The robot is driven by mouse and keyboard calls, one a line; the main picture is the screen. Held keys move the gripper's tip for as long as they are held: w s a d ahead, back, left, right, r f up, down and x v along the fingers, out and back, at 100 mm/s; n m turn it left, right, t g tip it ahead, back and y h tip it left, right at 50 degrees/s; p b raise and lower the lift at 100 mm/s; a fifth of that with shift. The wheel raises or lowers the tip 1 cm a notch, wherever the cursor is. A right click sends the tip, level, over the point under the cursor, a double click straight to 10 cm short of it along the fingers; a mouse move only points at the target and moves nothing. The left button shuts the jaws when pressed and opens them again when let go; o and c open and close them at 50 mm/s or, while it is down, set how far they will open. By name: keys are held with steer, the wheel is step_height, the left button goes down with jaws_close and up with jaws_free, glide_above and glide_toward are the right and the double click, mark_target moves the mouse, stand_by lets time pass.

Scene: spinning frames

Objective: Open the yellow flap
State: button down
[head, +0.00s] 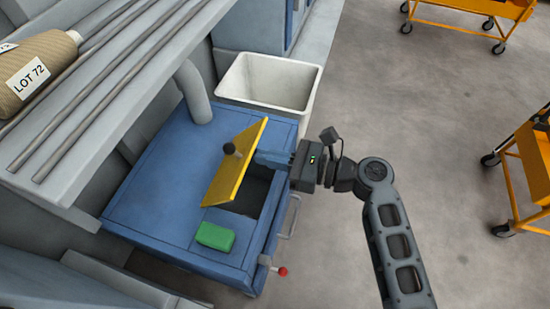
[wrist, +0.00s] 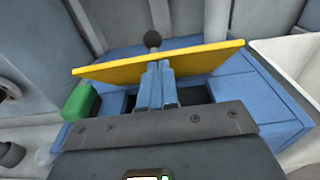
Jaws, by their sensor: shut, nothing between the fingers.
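The yellow flap (head: 238,165) is tilted up over a dark opening (head: 252,196) in the top of the blue cabinet (head: 150,205). A dark round knob (head: 229,148) sits on its far face. My gripper (head: 262,158) is shut and empty, with its fingers at the underside of the flap on the opening's side. In the wrist view the flap (wrist: 160,63) runs across the picture, and the blue fingertips (wrist: 160,68) reach its lower edge. They look to touch it, but I cannot tell for sure.
A green block (head: 215,236) lies on the cabinet top beside the opening. A white bin (head: 268,82) stands behind the cabinet. A grey shelf with rods and a yarn cone (head: 38,70) overhangs at left. A red-knobbed lever (head: 282,271) is at the front. Orange carts (head: 530,160) stand right.

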mark_target(250, 150)
steer(key=shift+r, duration=0.1)
steer(key=a+r+h+p, duration=0.1)
steer(key=p, duration=0.4)
steer(key=w+a+r+h+p, duration=0.1)
steer(key=r+p, duration=0.1)
steer(key=p, duration=0.3)
steer(key=shift+a+r+g, duration=0.25)
steer(key=shift+g, duration=0.15)
steer(key=p, duration=0.1)
steer(key=a+p, duration=0.1)
steer(key=shift+w+a+r+h+p, duration=0.15)
steer(key=shift+w+r+h+p, duration=0.1)
steer(key=shift+h+p, duration=0.15)
steer(key=shift+w+a+r+p, duration=0.25)
steer(key=shift+a+p, duration=0.2)
steer(key=shift+a, duration=0.2)
steer(key=shift+w+a+r+p, duration=0.25)
steer(key=shift+a+p, duration=0.2)
steer(key=shift+a, duration=0.2)
